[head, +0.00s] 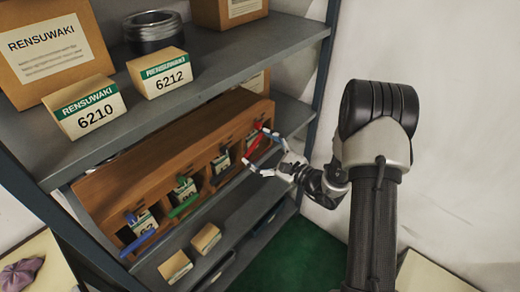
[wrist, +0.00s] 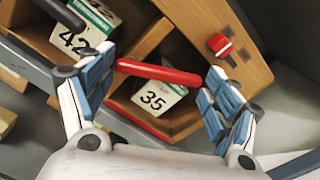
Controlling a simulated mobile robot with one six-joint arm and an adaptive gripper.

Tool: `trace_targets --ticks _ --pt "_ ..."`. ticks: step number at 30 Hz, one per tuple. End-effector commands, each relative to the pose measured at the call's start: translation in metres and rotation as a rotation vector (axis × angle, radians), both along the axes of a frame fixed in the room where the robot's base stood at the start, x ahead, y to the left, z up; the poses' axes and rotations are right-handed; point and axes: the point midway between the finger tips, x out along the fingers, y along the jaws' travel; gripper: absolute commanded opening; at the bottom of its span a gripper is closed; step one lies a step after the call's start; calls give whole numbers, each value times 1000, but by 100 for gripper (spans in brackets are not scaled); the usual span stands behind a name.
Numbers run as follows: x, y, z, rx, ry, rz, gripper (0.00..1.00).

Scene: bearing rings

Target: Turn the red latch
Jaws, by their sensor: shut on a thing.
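A red bar (wrist: 158,73), seemingly the red latch, lies across the front of a wooden compartment holding a small box marked 35 (wrist: 155,98). Its two ends are at the blue finger pads of my gripper (wrist: 163,82), which is shut on it, one finger at each end. A red knob (wrist: 219,45) is on the wood to the upper right, clear of the fingers. In the head view my gripper (head: 256,154) is at the right end of the wooden rack, with the red bar (head: 254,145) between its fingers.
The wooden rack (head: 165,155) stands on a grey shelf, with green (head: 183,205) and blue (head: 138,243) bars at other compartments. The shelf above (head: 215,67) holds boxes and a dark ring. A blue upright (head: 326,60) is close behind my gripper. Loose small boxes (head: 206,238) are below.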

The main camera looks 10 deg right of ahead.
Motion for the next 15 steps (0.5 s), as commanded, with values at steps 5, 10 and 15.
trace_targets --ticks 5,10,15 --pt "0 0 -1 0 1 -1 89" --pt "0 0 0 0 1 -1 100" --pt "0 0 0 1 1 0 100"
